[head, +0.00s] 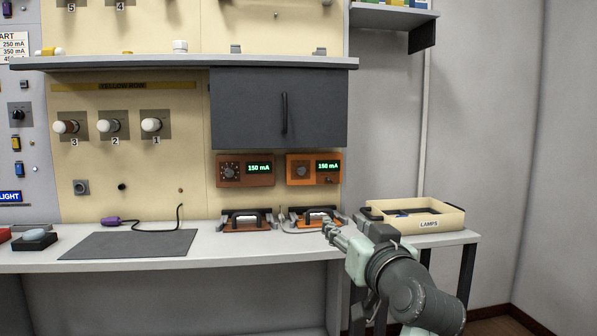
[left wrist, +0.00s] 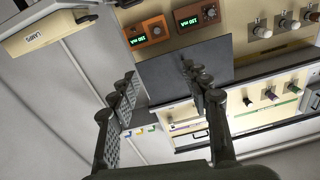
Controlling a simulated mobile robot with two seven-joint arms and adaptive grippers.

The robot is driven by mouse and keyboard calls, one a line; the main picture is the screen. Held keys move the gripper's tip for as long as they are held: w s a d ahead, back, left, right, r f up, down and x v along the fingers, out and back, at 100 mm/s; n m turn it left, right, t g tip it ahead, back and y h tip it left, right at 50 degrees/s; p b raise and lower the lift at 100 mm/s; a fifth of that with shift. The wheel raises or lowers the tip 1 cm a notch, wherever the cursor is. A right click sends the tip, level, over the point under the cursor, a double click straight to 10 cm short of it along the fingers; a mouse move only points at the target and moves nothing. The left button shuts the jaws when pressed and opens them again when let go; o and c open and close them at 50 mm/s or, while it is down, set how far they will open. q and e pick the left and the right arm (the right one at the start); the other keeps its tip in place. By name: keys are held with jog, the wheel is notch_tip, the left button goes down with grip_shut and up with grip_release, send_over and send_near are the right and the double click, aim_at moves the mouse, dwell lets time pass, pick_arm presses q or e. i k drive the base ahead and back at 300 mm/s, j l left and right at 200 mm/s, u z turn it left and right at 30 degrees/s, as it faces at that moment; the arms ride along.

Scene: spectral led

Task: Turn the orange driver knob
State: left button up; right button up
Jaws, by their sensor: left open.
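The orange driver (head: 314,170) is mounted low on the beige panel in the head view, its display reading 158 mA. Its round knob (head: 301,171) is left of the display. In the left wrist view, which is turned over, the orange driver (left wrist: 146,32) is near the top, with its knob (left wrist: 157,30) visible. My left gripper (head: 331,231) is at the bench's front right, below the driver and apart from it. The left wrist view shows its fingers (left wrist: 160,82) spread, with nothing between them. My right gripper is not in view.
A brown-orange driver (head: 245,171) reading 150 mA is to the left. A dark cabinet (head: 260,108) hangs above both drivers. Two handled fixtures (head: 247,226) stand on the bench below. A lamps tray (head: 445,222) is at right. A dark mat (head: 130,244) lies at left.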

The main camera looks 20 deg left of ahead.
aim_at(300, 170)
jog(key=i+j, duration=1.15)
